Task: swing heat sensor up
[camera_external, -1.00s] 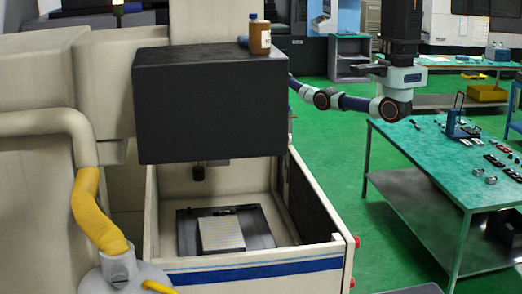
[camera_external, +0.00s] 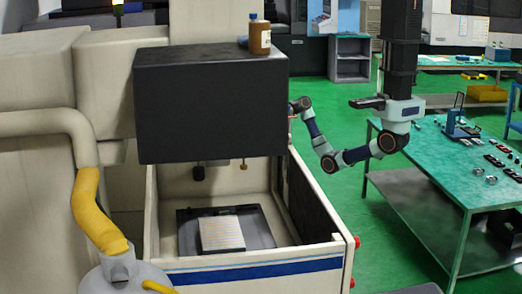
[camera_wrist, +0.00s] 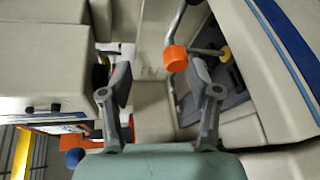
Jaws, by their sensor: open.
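In the wrist view, a grey rod ends in an orange cylinder (camera_wrist: 174,58), and a second arm with a yellow knob (camera_wrist: 224,52) branches to the right. I take this to be the heat sensor, though I cannot be sure. In the external view, a small brass-coloured knob (camera_external: 243,165) hangs under the black box and may be the same yellow knob. My gripper (camera_wrist: 160,68) is open and empty. The orange cylinder shows just beyond its right fingertip; I cannot tell whether they touch. In the external view my gripper is hidden behind the black box.
The black box (camera_external: 210,105) carries a brown bottle (camera_external: 260,38). Below is the machine's open tank with a pale block (camera_external: 222,234) and a raised front wall (camera_external: 258,268). A green table (camera_external: 440,160) with small parts stands at right. Green floor between is free.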

